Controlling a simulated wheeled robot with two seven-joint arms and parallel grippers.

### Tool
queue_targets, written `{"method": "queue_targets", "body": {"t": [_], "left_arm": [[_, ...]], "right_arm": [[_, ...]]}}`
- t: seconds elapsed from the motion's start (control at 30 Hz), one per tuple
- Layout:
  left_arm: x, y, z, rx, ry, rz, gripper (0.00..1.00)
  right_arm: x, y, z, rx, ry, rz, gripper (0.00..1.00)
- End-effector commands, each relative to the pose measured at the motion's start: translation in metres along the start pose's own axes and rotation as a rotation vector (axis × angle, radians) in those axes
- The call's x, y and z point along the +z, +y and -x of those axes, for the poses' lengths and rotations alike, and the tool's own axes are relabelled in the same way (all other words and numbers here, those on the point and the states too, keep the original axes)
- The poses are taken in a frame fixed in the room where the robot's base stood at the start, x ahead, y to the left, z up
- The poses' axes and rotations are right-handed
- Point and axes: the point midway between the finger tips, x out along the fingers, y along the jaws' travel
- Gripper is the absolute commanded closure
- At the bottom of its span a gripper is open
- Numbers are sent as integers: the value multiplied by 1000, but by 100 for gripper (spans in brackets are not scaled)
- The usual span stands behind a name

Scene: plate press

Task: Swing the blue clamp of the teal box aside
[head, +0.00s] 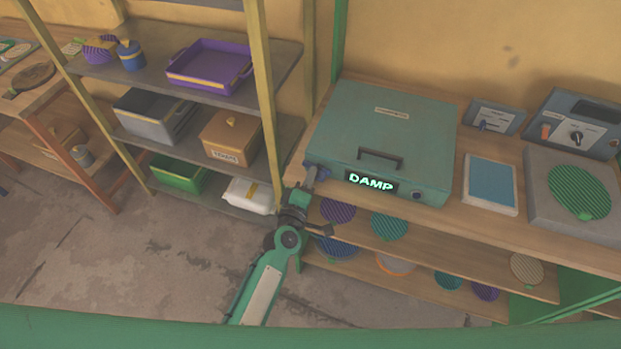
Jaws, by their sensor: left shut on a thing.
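The teal box (385,130) stands on the wooden bench with its lid down. It has a dark handle on its lid and a lit sign reading DAMP (371,182) on its front. The blue clamp (314,166) is at the box's front left corner, partly hidden by my gripper. My left gripper (311,178) reaches up from below and is shut on the blue clamp. My right gripper is not in view.
A blue pad (490,183) and a grey block with a green striped disc (578,192) lie right of the box. Control boxes (575,124) stand behind them. Lower shelves hold several striped discs. A shelf rack with trays (210,66) stands at the left.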

Motion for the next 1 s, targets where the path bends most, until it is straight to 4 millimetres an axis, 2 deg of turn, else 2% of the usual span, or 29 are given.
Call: {"method": "queue_targets", "body": {"t": [0.4,0.97,1.0], "left_arm": [[-1,-2,0,0,2,191,100],[0,-3,0,0,2,219,100],[0,-3,0,0,2,219,81]], "right_arm": [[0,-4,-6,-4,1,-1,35],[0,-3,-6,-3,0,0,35],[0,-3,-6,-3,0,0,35]]}}
